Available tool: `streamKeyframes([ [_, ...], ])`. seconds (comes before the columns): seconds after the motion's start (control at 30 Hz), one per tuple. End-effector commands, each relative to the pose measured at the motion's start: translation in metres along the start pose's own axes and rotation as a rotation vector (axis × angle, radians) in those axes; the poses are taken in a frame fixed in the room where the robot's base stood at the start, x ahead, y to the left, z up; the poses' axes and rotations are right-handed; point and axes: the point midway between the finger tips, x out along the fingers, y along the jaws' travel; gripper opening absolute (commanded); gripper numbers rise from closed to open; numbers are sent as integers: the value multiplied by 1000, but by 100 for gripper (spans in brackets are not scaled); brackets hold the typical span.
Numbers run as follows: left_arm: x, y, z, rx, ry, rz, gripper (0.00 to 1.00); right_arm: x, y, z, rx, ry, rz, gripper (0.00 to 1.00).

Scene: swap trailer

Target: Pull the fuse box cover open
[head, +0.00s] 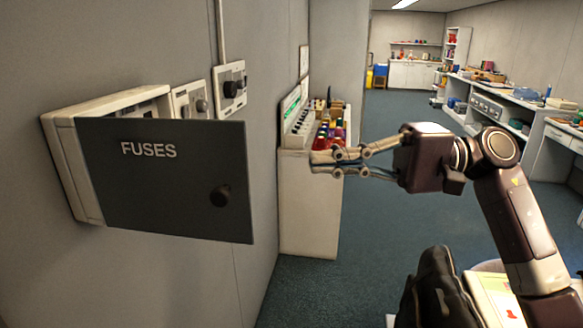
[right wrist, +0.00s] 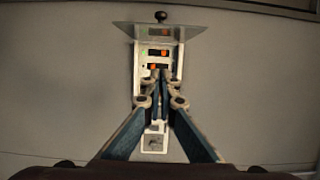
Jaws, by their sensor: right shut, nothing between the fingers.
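The fuse box (head: 72,165) is a pale box on the grey wall at the left in the head view. Its dark grey cover (head: 165,190), marked FUSES, stands swung out from the box, with a round black knob (head: 220,196) on its face. In the right wrist view the open fuse box (right wrist: 139,75) shows orange and green parts inside, with the cover (right wrist: 125,29) edge-on at the top and the knob (right wrist: 161,16) beyond it. My right gripper (head: 314,162) is shut and empty, to the right of the cover and apart from it. My left gripper is not in view.
Wall switches (head: 231,88) sit just right of the fuse box. A white cabinet (head: 308,210) with coloured items stands against the wall behind my right gripper. A long workbench (head: 510,98) runs along the right. The blue floor (head: 395,125) between them is clear.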

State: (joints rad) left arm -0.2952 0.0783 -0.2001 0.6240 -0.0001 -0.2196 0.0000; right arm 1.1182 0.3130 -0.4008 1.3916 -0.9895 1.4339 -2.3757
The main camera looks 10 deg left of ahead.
Motion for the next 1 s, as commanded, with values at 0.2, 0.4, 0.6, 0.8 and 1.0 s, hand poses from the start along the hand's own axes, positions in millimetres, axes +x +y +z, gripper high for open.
streamKeyframes([
  [0.2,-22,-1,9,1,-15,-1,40,41,-5,1,3,-5,-1,0],
  [0.4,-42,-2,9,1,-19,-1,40,85,-6,1,4,-4,-1,0],
  [0.6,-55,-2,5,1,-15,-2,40,98,-3,18,3,1,0,0],
  [0.8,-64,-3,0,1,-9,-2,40,102,-2,34,3,0,-1,0],
  [1.0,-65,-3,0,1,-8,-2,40,103,0,39,3,0,-1,0],
])
